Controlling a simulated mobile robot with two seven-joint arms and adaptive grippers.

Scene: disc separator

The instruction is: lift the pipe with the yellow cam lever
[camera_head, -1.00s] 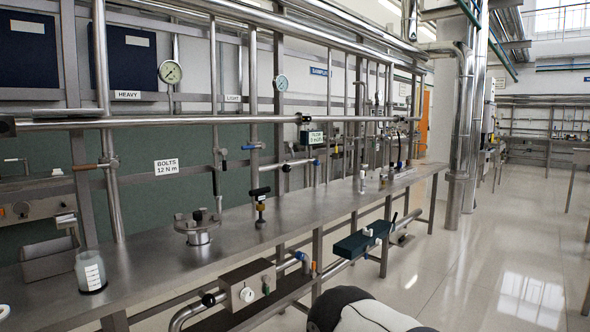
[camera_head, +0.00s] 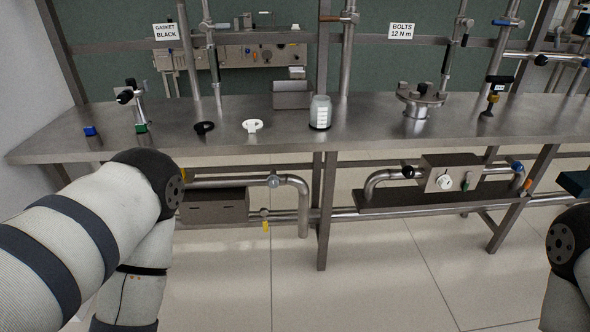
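Under the bench at the left, a grey pipe (camera_head: 240,181) bends down at its right end. A small yellow part (camera_head: 183,174) shows at its left end beside my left arm, which hides what lies further left. A lower pipe (camera_head: 285,216) has a yellow lever-like part (camera_head: 265,226) hanging from it. A small upright fitting with a black top and a yellow part (camera_head: 493,98) stands on the bench at the right. I cannot tell which yellow part is the cam lever. Both arms show only in part; neither gripper is in view.
The steel bench (camera_head: 250,152) carries a black ring (camera_head: 204,127), a white ring (camera_head: 252,125), a jar (camera_head: 320,112) and a flanged fitting (camera_head: 416,104). A grey box (camera_head: 215,206) sits below. Bench legs (camera_head: 322,235) stand in front. The tiled floor ahead is clear.

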